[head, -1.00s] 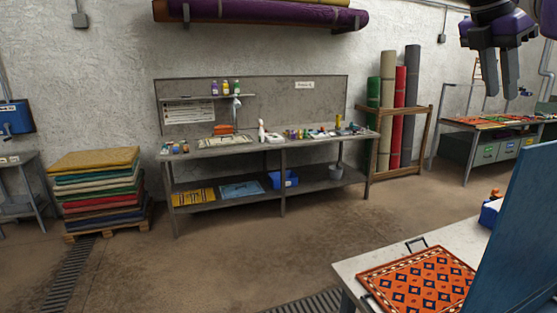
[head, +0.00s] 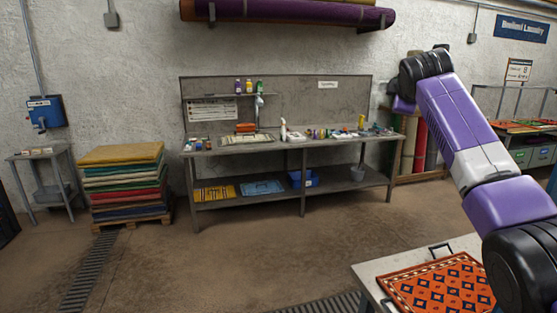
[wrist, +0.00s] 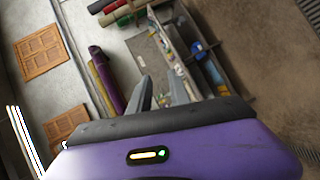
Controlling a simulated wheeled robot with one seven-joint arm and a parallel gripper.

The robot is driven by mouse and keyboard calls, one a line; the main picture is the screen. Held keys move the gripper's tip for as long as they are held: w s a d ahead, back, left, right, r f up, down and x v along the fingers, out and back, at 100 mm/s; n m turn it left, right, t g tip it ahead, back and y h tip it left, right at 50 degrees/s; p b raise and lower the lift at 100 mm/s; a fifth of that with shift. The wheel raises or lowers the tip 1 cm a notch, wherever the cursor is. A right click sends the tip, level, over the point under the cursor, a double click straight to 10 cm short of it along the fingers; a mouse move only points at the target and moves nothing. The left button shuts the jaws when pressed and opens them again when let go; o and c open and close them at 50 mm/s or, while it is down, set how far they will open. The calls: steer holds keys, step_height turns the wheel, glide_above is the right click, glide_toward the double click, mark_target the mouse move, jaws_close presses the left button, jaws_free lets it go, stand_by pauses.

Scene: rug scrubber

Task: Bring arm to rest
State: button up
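My arm (head: 465,140) rises from the lower right corner of the head view, its purple and white links extended up and forward with a black joint at the top. My gripper (wrist: 158,78) shows in the wrist view as two grey fingers with a gap between them and nothing held. In the head view the fingers are hidden behind the arm's far end. The wrist view is tilted and looks along the fingers toward the wall and workbench, which are well away from the fingers.
A table (head: 367,277) with an orange patterned rug (head: 437,285) stands close at the lower right, near my arm. The long workbench (head: 290,146) with bottles and tools is along the back wall. Stacked rugs (head: 121,182) sit on a pallet at left. The middle floor is clear.

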steer(key=s+a+f+m+t+y+b, duration=0.15)
steer(key=a+f, duration=0.25)
steer(key=f, duration=0.4)
steer(key=s+a+f+m+t+y+p, duration=0.1)
steer(key=a+f+m+t+y, duration=0.1)
steer(key=a+f, duration=0.5)
steer(key=s+a+f+m+t+y+b, duration=0.1)
steer(key=s+a+f+m+t+b, duration=0.2)
steer(key=s+f, duration=1.25)
steer(key=s+f+m+g+b, duration=0.1)
steer(key=s+f, duration=0.5)
steer(key=s, duration=1.2)
steer(key=s+d+f+m+g+b, duration=0.1)
steer(key=s+f, duration=0.5)
steer(key=s, duration=1.3)
steer(key=s+f+m+g+b, duration=0.1)
steer(key=s+f+m+g, duration=0.2)
steer(key=s, duration=1.5)
step_height(320, 180, down, 4)
steer(key=shift+s+d+r+m+g, duration=0.2)
steer(key=shift+m+g, duration=0.15)
steer(key=shift+m, duration=0.4)
steer(key=shift+h, duration=0.25)
